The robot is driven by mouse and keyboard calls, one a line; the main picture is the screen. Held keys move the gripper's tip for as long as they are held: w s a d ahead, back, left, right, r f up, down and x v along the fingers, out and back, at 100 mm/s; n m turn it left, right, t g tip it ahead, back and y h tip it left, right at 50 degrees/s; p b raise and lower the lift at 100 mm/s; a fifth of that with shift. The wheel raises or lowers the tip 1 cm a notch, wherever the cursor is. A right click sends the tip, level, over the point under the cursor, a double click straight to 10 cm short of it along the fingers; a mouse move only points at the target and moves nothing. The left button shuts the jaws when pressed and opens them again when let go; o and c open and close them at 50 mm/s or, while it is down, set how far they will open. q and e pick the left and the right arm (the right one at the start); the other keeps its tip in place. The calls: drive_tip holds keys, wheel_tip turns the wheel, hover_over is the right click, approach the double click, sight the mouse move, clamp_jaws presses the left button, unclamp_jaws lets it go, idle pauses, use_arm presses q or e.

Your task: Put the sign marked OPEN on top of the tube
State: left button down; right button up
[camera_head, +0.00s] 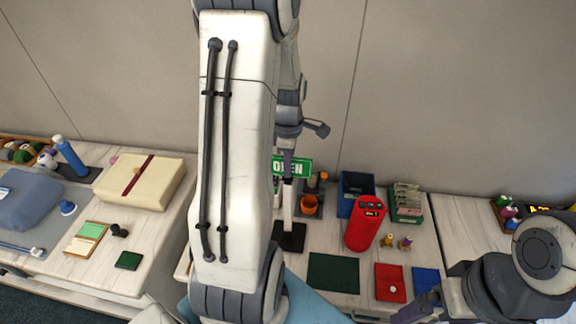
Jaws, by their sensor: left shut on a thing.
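The green OPEN sign (302,167) with white letters is upright near the middle of the head view. My left gripper (288,157) comes down from above and is shut on the sign; a finger covers part of its lettering. Directly below the sign in the picture is a white upright post (288,205) over a dark square base (289,237); whether sign and post touch, I cannot tell.
A blue bin (346,204), a green box of packets (408,217) and an orange cup (309,205) stand at the back. Green (333,273), red (391,297) and blue (427,281) mats lie in front. A wrapped box (139,193) and blue bottle (71,158) are left.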

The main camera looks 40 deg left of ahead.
use_arm(q)
drive_tip(key=shift+f, duration=0.25)
idle(0.3)
drive_tip(key=shift+f, duration=0.25)
drive_tip(key=shift+f+b, duration=0.25)
drive_tip(key=shift+b, duration=0.1)
idle(0.3)
drive_tip(key=shift+c, duration=1.8)
unclamp_jaws()
drive_tip(key=shift+r, duration=0.1)
drive_tip(key=shift+r+p, duration=4)
drive_tip(key=shift+r, duration=0.5)
